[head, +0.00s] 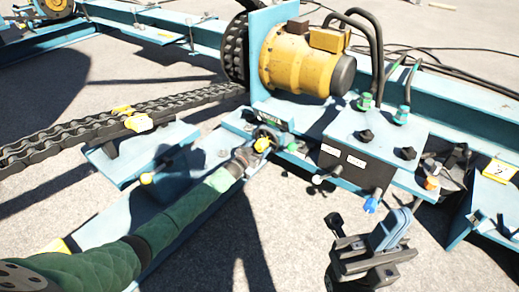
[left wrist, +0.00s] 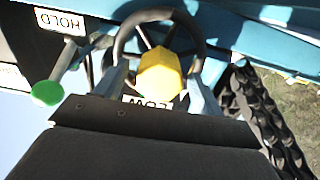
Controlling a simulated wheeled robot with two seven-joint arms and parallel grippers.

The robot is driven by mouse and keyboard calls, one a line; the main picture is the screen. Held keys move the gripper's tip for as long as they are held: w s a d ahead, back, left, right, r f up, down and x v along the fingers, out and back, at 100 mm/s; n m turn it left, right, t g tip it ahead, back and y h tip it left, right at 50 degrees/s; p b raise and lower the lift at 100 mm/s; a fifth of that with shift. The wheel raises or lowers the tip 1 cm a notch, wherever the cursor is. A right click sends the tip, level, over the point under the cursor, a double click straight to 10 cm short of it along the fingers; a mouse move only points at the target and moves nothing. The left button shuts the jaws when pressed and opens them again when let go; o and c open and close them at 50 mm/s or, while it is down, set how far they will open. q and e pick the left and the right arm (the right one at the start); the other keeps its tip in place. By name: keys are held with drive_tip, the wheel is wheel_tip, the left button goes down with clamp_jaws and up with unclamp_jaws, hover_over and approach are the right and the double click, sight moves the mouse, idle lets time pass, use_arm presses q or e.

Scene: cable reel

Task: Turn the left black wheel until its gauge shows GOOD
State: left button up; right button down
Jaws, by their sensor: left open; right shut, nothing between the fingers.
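The black wheel (left wrist: 194,35) shows as a dark ring with a faceted yellow piece (left wrist: 160,75) before its middle; in the head view the wheel (head: 268,133) is small and partly covered. My left gripper (left wrist: 158,78) is open, with one finger on each side of the yellow piece. I cannot tell if the fingers touch the wheel. A white label (left wrist: 148,101) just below the yellow piece reads LOW upside down, partly hidden by the gripper. In the head view my left gripper (head: 250,153) is at the wheel. My right gripper (head: 392,228) is shut and empty, low on the right.
A green-knobbed lever (left wrist: 47,93) and a HOLD label (left wrist: 60,20) stand beside the wheel. A dark box (head: 345,172) with a blue top lies to its right. A yellow motor (head: 295,62) stands behind. A heavy chain (head: 70,138) runs left. Concrete around my right gripper is clear.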

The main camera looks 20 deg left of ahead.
use_arm(q)
drive_tip(key=shift+w+d, duration=0.15)
drive_tip(key=shift+w, duration=0.3)
drive_tip(key=c, duration=1.3)
